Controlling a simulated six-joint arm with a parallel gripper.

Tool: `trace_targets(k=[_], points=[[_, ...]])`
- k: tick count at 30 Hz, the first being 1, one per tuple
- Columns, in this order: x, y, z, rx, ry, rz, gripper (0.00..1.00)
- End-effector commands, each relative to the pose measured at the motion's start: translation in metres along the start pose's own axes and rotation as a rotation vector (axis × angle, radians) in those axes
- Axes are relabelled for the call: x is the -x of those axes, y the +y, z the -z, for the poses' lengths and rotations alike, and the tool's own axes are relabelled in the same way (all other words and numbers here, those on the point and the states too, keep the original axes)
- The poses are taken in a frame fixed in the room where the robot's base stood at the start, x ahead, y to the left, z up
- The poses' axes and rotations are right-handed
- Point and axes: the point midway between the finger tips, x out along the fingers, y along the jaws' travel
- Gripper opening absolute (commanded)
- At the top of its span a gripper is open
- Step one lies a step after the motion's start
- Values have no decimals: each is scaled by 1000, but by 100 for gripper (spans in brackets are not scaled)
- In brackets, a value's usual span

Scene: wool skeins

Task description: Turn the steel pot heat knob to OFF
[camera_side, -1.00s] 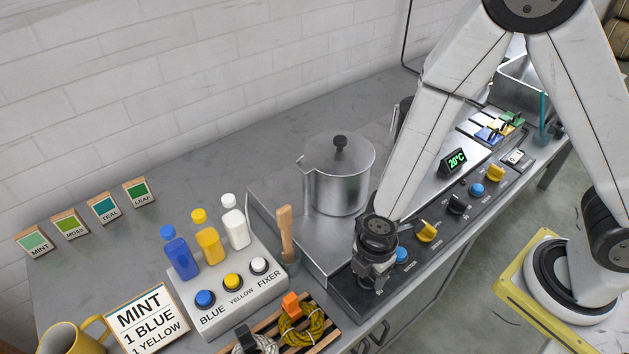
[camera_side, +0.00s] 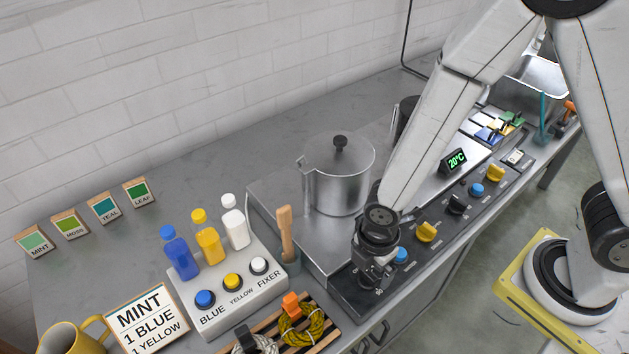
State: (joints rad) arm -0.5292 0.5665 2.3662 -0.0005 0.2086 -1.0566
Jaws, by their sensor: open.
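The steel pot (camera_side: 338,190) with a glass lid and black lid knob stands on the steel stove top, behind my gripper. My gripper (camera_side: 368,284) is open and points down over the left end of the black control panel (camera_side: 343,298). The control under my gripper is mostly hidden, so I cannot see its pointer or whether the fingers touch it. Right of it on the panel are a blue button (camera_side: 401,256), a yellow knob (camera_side: 427,232), a black knob (camera_side: 458,204), a second blue button (camera_side: 477,189) and another yellow knob (camera_side: 495,172).
A display (camera_side: 455,161) reads 20°C. A black pot (camera_side: 406,117) is partly hidden behind my arm.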

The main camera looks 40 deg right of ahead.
Motion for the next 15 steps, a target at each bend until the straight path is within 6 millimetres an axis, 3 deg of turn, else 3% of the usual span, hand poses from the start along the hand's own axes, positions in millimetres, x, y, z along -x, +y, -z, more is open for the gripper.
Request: trace_targets(k=[15], points=[[48, 0, 0, 1, 1, -2, 100]])
